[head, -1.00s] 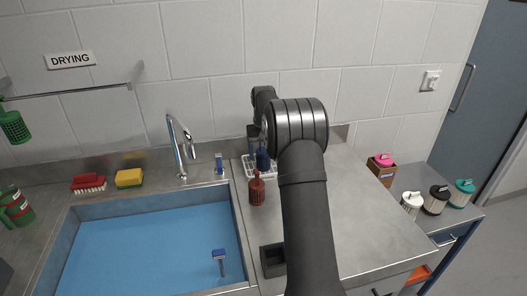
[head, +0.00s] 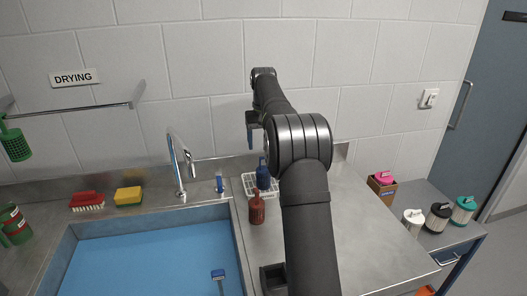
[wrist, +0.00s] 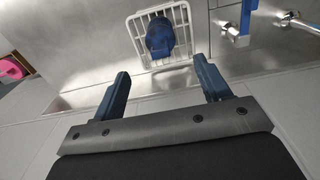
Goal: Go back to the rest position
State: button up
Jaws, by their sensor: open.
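My gripper (head: 253,128) is raised in front of the tiled wall, above the white wire rack (head: 250,190). In the wrist view its two blue fingers (wrist: 162,66) stand apart with nothing between them. A dark blue bottle-like object (head: 263,176) stands in the rack, clear of the fingers. It also shows in the wrist view (wrist: 160,38). My arm hides part of the counter right of the rack.
A red-brown bottle (head: 257,208) stands in front of the rack. The tap (head: 181,165) and blue-lined sink (head: 150,262) are at left, below the drying rail (head: 70,115). Several lidded containers (head: 438,216) and a cardboard box (head: 382,187) stand at right.

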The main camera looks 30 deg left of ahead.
aim_at(264, 170)
jog(key=shift+r, duration=0.2)
jog(key=shift+f, duration=0.1)
notch_tip(264, 170, down, 12)
jog(key=shift+f, duration=0.2)
jog(key=shift+r, duration=2)
